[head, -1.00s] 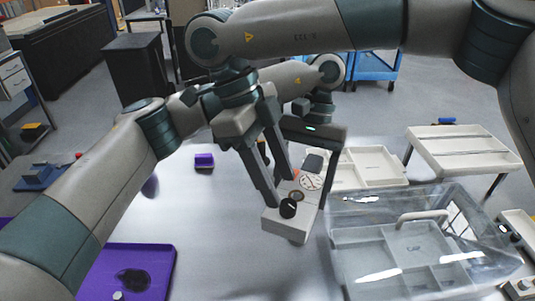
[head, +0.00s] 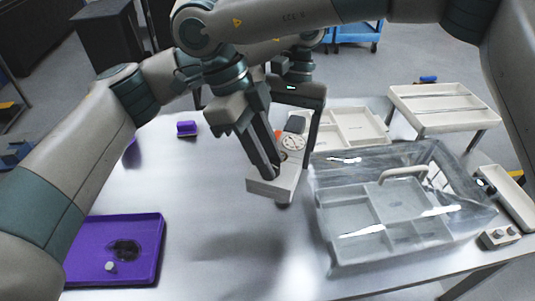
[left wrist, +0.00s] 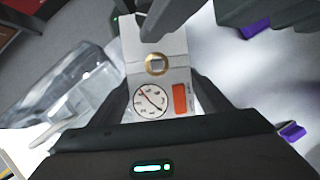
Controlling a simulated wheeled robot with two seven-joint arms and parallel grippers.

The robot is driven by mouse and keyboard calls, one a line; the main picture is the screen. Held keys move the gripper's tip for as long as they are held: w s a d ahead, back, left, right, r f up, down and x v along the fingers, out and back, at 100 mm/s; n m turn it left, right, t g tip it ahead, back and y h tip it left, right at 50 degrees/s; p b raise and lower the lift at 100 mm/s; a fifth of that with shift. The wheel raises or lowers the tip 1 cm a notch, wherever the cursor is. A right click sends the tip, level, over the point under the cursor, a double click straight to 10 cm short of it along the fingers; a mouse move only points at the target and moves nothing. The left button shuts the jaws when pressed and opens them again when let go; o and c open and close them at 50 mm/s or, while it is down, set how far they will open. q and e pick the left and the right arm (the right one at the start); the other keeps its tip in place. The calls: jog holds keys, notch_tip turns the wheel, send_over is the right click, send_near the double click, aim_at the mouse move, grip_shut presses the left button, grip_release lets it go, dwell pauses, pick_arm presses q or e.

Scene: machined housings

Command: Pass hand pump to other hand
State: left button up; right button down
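The hand pump is a pale box (head: 286,181) with a round dial, an orange patch and a brass-coloured ring, held above the table. My left gripper (head: 296,135) is shut on it from behind; the left wrist view shows the pump (left wrist: 172,75) between its two dark fingers. My right gripper (head: 268,165) reaches down from above, its fingertips at the pump's near end. In the left wrist view, a dark right finger (left wrist: 168,20) overlaps that end. The black knob is hidden behind the right fingers. Whether they grip the pump cannot be told.
A clear lidded bin (head: 322,215) with compartments stands right of the pump. Pale divided trays (head: 440,92) lie behind it. A purple tray (head: 82,268) with a dark item sits at front left, and a small purple block (head: 187,128) further back. The table's middle left is bare.

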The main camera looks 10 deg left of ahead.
pick_arm(q)
jog(key=o, duration=0.4)
jog(key=shift+o, duration=0.2)
jog(key=v, duration=1.2)
jog(key=shift+s+d, duration=0.1)
